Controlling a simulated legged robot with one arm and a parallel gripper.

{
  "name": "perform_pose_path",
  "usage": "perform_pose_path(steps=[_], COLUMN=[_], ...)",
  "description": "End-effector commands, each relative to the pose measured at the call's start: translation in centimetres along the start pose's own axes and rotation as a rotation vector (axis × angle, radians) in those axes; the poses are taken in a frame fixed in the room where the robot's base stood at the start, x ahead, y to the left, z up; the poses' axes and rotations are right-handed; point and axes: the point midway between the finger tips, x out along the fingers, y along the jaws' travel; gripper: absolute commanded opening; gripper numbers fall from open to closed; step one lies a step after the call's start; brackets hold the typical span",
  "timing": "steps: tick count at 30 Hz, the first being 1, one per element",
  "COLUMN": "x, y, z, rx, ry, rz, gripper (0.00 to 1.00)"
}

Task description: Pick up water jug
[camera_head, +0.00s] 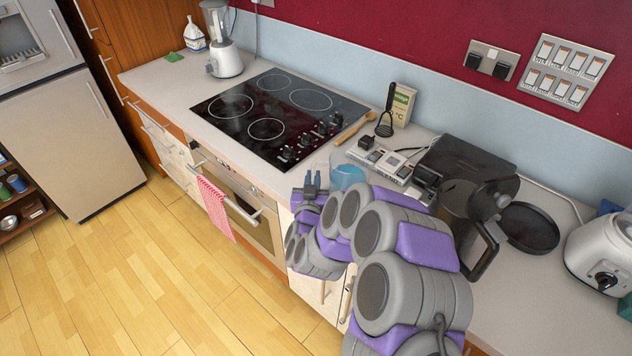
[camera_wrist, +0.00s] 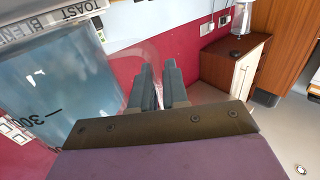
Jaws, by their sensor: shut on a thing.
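The water jug (camera_head: 347,178) is clear with blue water in it, just right of my gripper in the head view. My arm hides its lower part. In the wrist view the jug (camera_wrist: 65,95) fills the left side, with a dark 300 mark on its wall. My gripper (camera_head: 311,179) is at the jug's left side, near the counter's front edge. In the wrist view the two fingers of my gripper (camera_wrist: 160,72) are close together on a clear part beside the jug's body, which looks like its handle. I cannot tell whether the jug touches the counter.
A labelled switch unit (camera_head: 385,160) stands just behind the jug. A black cooktop (camera_head: 270,115) lies to the left. A dark kettle (camera_head: 470,205) and a black pan (camera_head: 530,228) are to the right. A red-checked towel (camera_head: 215,207) hangs on the oven below.

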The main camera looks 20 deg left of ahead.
Motion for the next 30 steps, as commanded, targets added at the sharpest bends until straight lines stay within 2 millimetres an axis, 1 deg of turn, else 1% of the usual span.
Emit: perform_pose_path(steps=[1, 3, 4, 6, 15, 20, 30], x=[0.1, 0.1, -0.5, -1.5, -5.8, -7.9, -9.1], y=[0.0, 0.0, 0.1, 0.3, 1.4, 1.8, 2.0], z=[-1.4, -2.7, -2.3, -2.1, -2.5, -2.7, -2.5], rx=[0.001, 0.002, 0.002, 0.002, 0.0, 0.001, -0.01], ry=[0.007, 0.007, 0.003, 0.0, 0.001, 0.003, -0.015], rz=[0.0, 0.0, 0.0, -0.002, -0.001, 0.0, 0.004], gripper=[0.0, 0.0, 0.0, 0.0, 0.0, 0.0, 0.0])
